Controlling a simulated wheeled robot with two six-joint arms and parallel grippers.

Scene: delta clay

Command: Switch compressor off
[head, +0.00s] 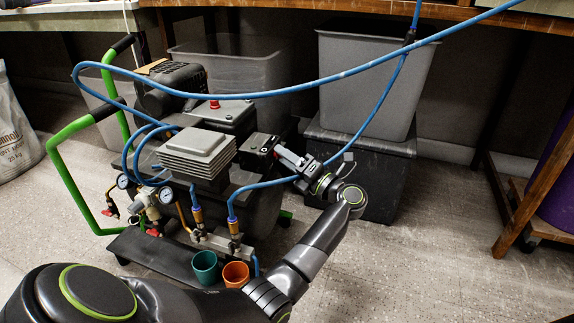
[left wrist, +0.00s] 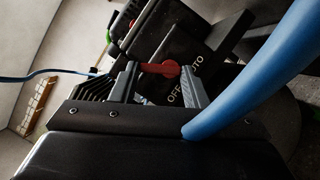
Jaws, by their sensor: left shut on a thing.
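The compressor (head: 196,152) stands on the floor under the bench, with a finned grey head, gauges and green handles. Its black switch box (head: 260,144) faces my left gripper (head: 281,160). In the left wrist view the red switch lever (left wrist: 160,68) lies between the two fingers of my left gripper (left wrist: 160,82), which is shut on it. White lettering, OFF and part of AUTO (left wrist: 187,80), shows beside the lever. The lever is hidden by the gripper in the head view. My right gripper is not in view.
A blue hose (head: 262,94) hangs across the scene and loops close to my left gripper; it also crosses the left wrist view (left wrist: 255,75). Grey bins (head: 375,80) stand behind. Teal (head: 204,267) and orange (head: 236,273) cups sit at the front.

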